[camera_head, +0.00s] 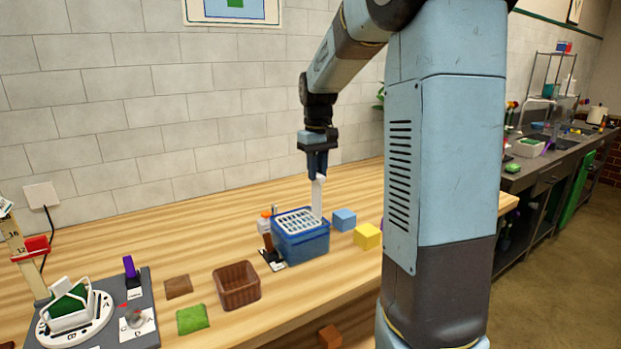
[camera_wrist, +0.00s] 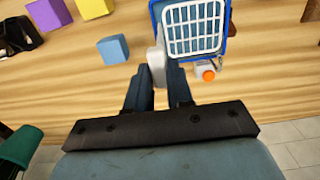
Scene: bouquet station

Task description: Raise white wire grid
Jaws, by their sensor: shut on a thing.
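The white wire grid (camera_head: 299,221) lies level at the top of a blue bin (camera_head: 305,247); I cannot tell whether it touches the rim. In the wrist view the grid (camera_wrist: 195,30) fills the bin's opening, inside its blue rim (camera_wrist: 233,20). A white upright handle (camera_head: 317,198) stands at the grid's back right edge. My gripper (camera_head: 318,174) points down above that edge and is shut on the handle's upper part. The wrist view shows the handle (camera_wrist: 157,65) between my two dark fingers (camera_wrist: 158,88).
A blue cube (camera_head: 344,219) and a yellow cube (camera_head: 367,236) stand right of the bin. An orange-capped white bottle (camera_head: 265,223) is close on its left. A brown basket (camera_head: 237,287) and a green square (camera_head: 192,319) lie further left. The wooden table behind is clear.

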